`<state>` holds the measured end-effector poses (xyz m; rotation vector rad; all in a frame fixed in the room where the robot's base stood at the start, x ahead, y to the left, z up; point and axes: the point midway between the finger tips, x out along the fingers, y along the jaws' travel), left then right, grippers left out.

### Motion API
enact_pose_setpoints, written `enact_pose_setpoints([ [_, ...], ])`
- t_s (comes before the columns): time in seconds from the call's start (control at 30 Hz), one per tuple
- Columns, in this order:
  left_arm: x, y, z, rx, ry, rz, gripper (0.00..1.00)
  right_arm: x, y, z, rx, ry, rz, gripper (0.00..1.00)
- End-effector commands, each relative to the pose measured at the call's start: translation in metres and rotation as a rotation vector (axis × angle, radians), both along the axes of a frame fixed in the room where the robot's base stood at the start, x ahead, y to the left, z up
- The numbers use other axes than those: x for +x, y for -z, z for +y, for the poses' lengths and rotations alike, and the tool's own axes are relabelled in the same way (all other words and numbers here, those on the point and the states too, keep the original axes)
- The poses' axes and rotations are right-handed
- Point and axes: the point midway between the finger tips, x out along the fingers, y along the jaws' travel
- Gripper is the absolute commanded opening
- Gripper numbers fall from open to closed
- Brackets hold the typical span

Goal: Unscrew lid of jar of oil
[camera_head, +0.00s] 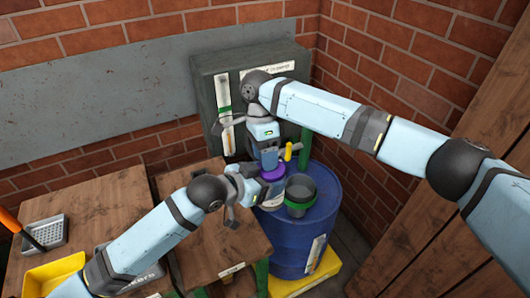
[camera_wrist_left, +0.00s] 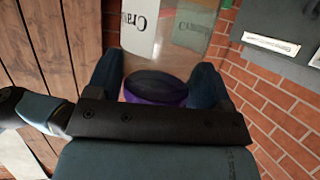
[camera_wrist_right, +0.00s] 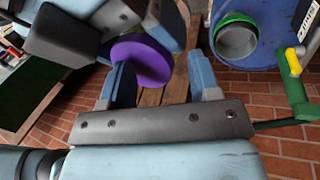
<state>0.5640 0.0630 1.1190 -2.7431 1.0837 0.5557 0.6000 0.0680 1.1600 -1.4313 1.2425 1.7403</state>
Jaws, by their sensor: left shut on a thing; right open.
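The jar's round purple lid (camera_head: 272,173) is near the far left edge of the blue barrel. My left gripper (camera_wrist_left: 156,88) is shut on the lid from the side, a finger on each flank. In the left wrist view the lid (camera_wrist_left: 158,99) shows a dark face and purple rim. A clear jar with a white label (camera_wrist_left: 140,32) shows beyond it. Whether lid and jar touch is unclear. My right gripper (camera_wrist_right: 163,85) is open and empty above the lid, pointing down. The lid's purple face (camera_wrist_right: 142,62) shows beyond its fingers in the right wrist view.
A dark grey cup with a green band (camera_head: 300,196) stands on the blue barrel (camera_head: 322,222), right of the jar. A grey cabinet (camera_head: 203,82) is behind. Wooden tables (camera_head: 118,198) are at the left, with a yellow bin (camera_head: 55,272). Brick walls enclose the corner.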

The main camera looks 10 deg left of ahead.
Motion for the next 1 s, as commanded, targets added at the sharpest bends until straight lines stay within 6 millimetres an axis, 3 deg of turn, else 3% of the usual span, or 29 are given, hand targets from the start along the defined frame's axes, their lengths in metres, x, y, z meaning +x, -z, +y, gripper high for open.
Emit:
enact_pose_setpoints([
  [0.03, 0.0002, -0.0009, 0.0000, -0.001, 0.000, -0.001, 0.08, 0.0001, -0.0002, 0.0000, 0.000, 0.000, 0.000, 0.45],
  [0.23, 0.0006, -0.0012, 0.0003, 0.000, -0.001, -0.002, 0.08, -0.0003, 0.0000, 0.0002, 0.000, -0.001, 0.001, 0.00],
  [0.67, 0.0023, -0.0025, 0.0014, -0.001, -0.004, -0.006, 0.08, -0.0027, 0.0007, 0.0017, 0.000, -0.005, 0.006, 0.00],
  [0.7, 0.0026, -0.0025, 0.0016, -0.001, -0.004, -0.006, 0.08, -0.0029, 0.0008, 0.0019, 0.001, -0.006, 0.006, 0.19],
  [0.8, 0.0026, -0.0029, 0.0015, -0.001, -0.004, -0.007, 0.08, -0.0030, 0.0011, 0.0019, 0.000, -0.005, 0.007, 0.37],
  [1.0, 0.0014, -0.0046, -0.0002, -0.004, -0.001, -0.010, 0.08, -0.0020, 0.0018, 0.0011, -0.001, -0.003, 0.004, 0.37],
])
